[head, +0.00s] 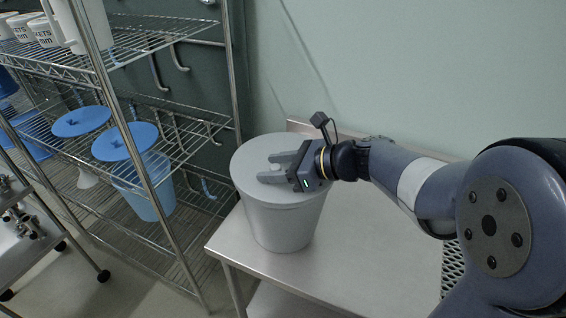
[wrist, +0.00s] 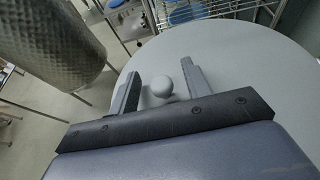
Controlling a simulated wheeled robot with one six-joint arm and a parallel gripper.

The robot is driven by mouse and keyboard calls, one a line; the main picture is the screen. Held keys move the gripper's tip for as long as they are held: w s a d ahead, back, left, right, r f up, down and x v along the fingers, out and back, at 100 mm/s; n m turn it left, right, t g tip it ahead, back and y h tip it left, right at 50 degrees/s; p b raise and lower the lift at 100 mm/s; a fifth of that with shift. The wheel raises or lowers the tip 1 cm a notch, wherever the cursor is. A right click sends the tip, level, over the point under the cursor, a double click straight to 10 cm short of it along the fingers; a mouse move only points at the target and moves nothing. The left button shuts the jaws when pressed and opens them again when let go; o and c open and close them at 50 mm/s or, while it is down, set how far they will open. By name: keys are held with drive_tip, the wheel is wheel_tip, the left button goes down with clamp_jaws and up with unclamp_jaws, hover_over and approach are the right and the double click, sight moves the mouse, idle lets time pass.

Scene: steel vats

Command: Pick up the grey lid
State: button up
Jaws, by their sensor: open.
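The grey lid (head: 252,157) lies flat on top of a grey bucket (head: 284,226), which stands on a steel table. In the wrist view the lid (wrist: 255,65) fills much of the right side, with a round grey knob (wrist: 163,78) at its middle. My gripper (head: 272,169) is over the lid, its fingers pointing left. In the wrist view my open gripper (wrist: 156,84) has one finger on each side of the knob, with gaps on both sides. I cannot tell whether the fingers touch the lid's top.
The steel table (head: 375,240) has clear room right of the bucket. A wire shelf rack (head: 150,150) stands close on the left, holding blue lids (head: 125,141), a blue container (head: 150,190) and white mugs. A pale wall rises behind the table.

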drive_tip(key=shift+c, duration=0.5)
clamp_jaws()
